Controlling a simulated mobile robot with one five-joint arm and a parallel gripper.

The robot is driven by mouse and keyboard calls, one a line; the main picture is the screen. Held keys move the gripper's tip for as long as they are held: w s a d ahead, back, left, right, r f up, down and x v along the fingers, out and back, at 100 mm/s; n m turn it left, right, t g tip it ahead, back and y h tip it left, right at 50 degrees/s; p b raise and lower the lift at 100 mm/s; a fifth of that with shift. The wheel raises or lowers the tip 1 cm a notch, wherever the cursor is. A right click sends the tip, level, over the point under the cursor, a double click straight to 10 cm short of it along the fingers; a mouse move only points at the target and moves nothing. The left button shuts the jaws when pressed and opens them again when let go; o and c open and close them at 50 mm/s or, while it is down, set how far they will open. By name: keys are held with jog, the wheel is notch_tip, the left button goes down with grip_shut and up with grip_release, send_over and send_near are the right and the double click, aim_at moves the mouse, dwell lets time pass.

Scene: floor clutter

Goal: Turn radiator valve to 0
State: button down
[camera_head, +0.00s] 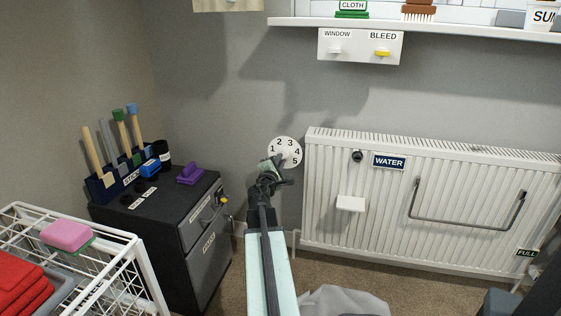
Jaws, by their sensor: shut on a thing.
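The white ribbed radiator (440,225) carries a blue WATER label. My gripper (277,162) is at the dial's lower left, at the end of my arm reaching up from the bottom middle. It is shut on the valve, and it covers the dial's lower left part. No 0 mark is visible, and I cannot tell which number is set.
A black cabinet (205,225) with a purple object (190,174) and a tool rack (112,183) stands left. A white wire rack (135,255) is at lower left. A shelf (430,30) and a WINDOW/BLEED hook panel (360,47) are above. A grey cloth-like heap (342,300) lies at bottom.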

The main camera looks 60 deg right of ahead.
jog(key=shift+w+a+n, duration=0.15)
jog(key=shift+w+n, duration=0.05)
jog(key=shift+n, duration=0.5)
jog(key=c, duration=1.5)
grip_release()
jog(key=shift+s, duration=0.1)
jog(key=v, duration=0.7)
jog(key=shift+s+a, duration=0.1)
jog(key=shift+a, duration=0.2)
